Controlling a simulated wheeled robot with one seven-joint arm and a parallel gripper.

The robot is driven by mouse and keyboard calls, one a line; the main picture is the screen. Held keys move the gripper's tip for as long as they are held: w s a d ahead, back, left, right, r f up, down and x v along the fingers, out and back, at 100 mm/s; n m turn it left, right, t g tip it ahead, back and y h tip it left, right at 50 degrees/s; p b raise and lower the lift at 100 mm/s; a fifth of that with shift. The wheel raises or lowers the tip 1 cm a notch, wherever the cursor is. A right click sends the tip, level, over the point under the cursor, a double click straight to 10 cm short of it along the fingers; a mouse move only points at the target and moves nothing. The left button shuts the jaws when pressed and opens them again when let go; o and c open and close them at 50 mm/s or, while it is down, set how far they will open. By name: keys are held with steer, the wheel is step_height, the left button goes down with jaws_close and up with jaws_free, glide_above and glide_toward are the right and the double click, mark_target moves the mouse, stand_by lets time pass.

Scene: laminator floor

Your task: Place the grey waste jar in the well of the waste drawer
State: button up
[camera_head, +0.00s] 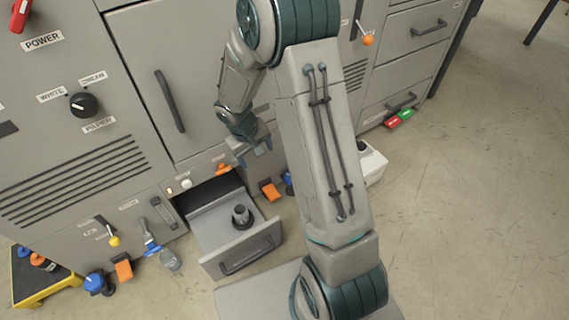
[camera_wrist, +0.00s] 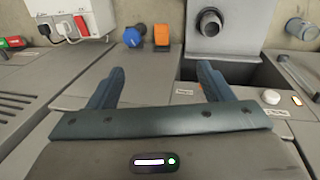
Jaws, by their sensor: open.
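The waste drawer (camera_head: 213,240) is pulled out low on the machine front. The grey waste jar (camera_head: 241,217) stands upright inside it, towards the drawer's front right; I cannot tell how deep its base sits in the well. In the wrist view, the jar (camera_wrist: 207,23) shows at the top, on the grey drawer floor (camera_wrist: 240,40). My gripper (camera_head: 257,148) is open and empty, above and behind the drawer, close to the machine front. Its two fingers (camera_wrist: 160,72) point towards the floor side, apart from the jar, which lies beyond the right finger.
A white socket box (camera_wrist: 75,18) is farther along the machine. Open floor (camera_head: 470,210) lies at the right.

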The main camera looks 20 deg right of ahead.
steer(key=s+d+r+m+y, duration=0.1)
steer(key=s+r+m+y, duration=0.1)
steer(key=s+r, duration=1.6)
steer(key=shift+s+d+r+m, duration=0.2)
steer(key=shift+s+r+m, duration=0.1)
steer(key=shift+s, duration=0.7)
